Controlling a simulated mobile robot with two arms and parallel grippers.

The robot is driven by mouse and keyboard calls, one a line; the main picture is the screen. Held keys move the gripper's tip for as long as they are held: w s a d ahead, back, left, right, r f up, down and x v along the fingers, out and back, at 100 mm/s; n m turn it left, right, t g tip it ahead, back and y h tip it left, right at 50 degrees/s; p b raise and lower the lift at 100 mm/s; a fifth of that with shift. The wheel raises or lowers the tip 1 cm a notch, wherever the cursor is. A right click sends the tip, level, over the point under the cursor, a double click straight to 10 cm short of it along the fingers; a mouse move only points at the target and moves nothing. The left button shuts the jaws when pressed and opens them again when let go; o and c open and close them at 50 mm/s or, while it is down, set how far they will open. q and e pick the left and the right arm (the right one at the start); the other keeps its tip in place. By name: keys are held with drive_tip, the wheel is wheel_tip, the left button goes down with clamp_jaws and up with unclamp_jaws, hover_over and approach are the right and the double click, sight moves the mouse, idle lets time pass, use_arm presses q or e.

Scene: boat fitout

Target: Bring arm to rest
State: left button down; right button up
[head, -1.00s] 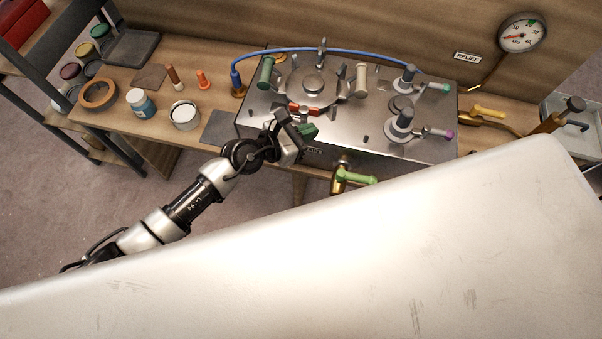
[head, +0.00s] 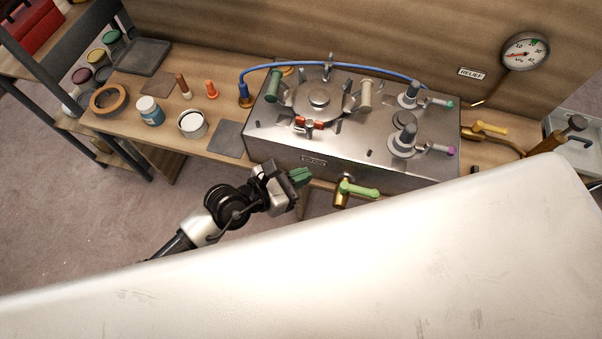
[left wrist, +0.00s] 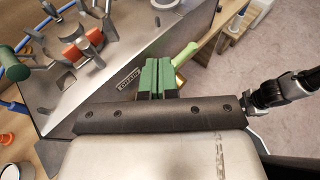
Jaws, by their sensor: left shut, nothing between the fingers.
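My left gripper (head: 300,177) is in front of the metal box's front face, low and a little left of the green-handled valve. Its green fingertips are together with nothing between them; the left wrist view shows the closed fingers (left wrist: 157,77) too. The steel box (head: 290,150) stands on the bench with a red handle (head: 309,123), several knobs and a blue hose on it. The green valve handle (head: 360,190) sticks out below the box front; it also shows in the left wrist view (left wrist: 186,53), beyond the fingers. My right gripper is not in view.
The wooden bench (head: 215,85) holds a white tin (head: 192,124), a blue jar (head: 150,111) and a wooden ring (head: 109,99) at left. A shelf rack stands at far left. A pressure gauge (head: 526,51) is on the back wall. Floor in front of the bench at left is clear.

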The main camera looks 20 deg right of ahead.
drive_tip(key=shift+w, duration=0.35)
